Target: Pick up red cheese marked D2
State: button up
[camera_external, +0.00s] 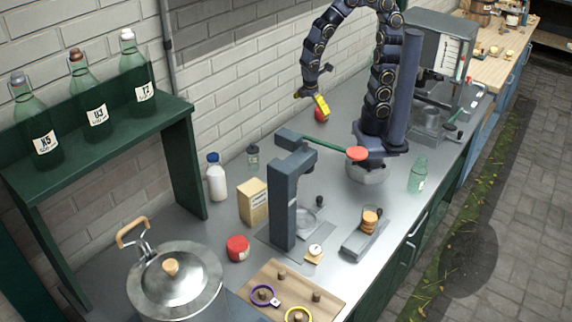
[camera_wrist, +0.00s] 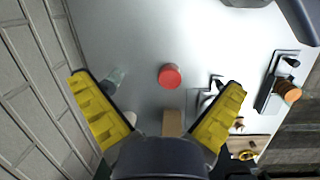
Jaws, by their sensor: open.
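A red round cheese (camera_external: 321,115) sits on the grey counter near the wall, just below my gripper (camera_external: 312,99), which partly covers it in the external view. In the wrist view a red cheese (camera_wrist: 170,76) stands between and beyond the fingertips of my gripper (camera_wrist: 158,82). The fingers are spread, empty and apart from it. A second red cheese (camera_external: 238,248) with a pale label lies nearer the front, by the pot. I cannot read a D2 mark on either one.
A grey press (camera_external: 284,195) with a green lever (camera_external: 325,145) stands in mid-counter. A carton (camera_external: 253,201), white bottle (camera_external: 216,178) and small glass jar (camera_external: 253,157) stand near the wall. A steel pot (camera_external: 175,283) and pegboard (camera_external: 290,290) are in front. Counter around the far cheese is clear.

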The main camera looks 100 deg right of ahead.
jog(key=w+a+f+n, duration=0.2)
jog(key=w+f+n, duration=0.1)
jog(key=f, duration=0.2)
jog(key=w+a+f+n+y, duration=0.1)
jog(key=w+a+f+n, duration=0.1)
jog(key=a+f+n, duration=0.1)
jog(key=w+a+f+n+t+y, duration=0.1)
jog(key=w+a+f+n, duration=0.2)
jog(key=f+n, duration=0.2)
jog(key=shift+w+a+f, duration=0.1)
jog(key=shift+w+f, duration=0.1)
jog(key=shift+f, duration=0.55)
jog(key=shift+w+f, duration=0.15)
jog(key=shift+f, duration=0.6)
jog(key=shift+a+f, duration=0.15)
jog(key=shift+f, duration=0.15)
notch_tip(320, 180, down, 2)
jog(key=shift+s+d+f, duration=0.1)
jog(key=shift+s+f, duration=0.05)
jog(key=shift+f, duration=0.7)
jog(key=shift+s+d+f, duration=0.1)
jog(key=shift+f, duration=1.75)
jog(key=c, duration=1.1)
